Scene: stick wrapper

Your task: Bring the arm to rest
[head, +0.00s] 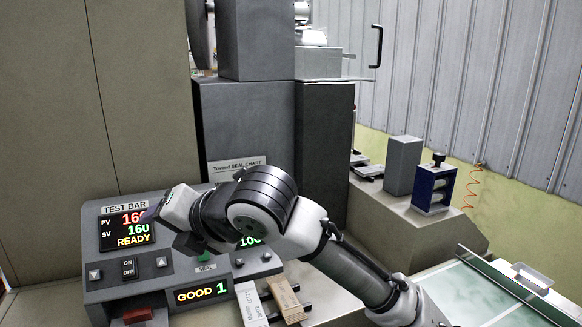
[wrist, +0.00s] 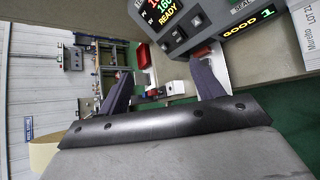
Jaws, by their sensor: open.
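My arm (head: 262,212) reaches from the lower right across the front of the grey control panel (head: 190,277), its wrist turned to the left. In the head view the gripper's fingers are mostly hidden; only a dark edge shows beside the display. In the wrist view my gripper (wrist: 162,72) has its two dark fingers wide apart with nothing held between them. The fingers are in front of the panel, whose display (wrist: 165,12) shows at the top. I cannot tell whether they touch anything.
A white packet (head: 251,304) and a brown packet (head: 286,300) lie right of the panel. A red block (head: 137,314) is at the panel's front. A blue-framed device (head: 434,188) stands at the right, near a green conveyor (head: 470,300). A tall grey machine (head: 243,125) rises behind.

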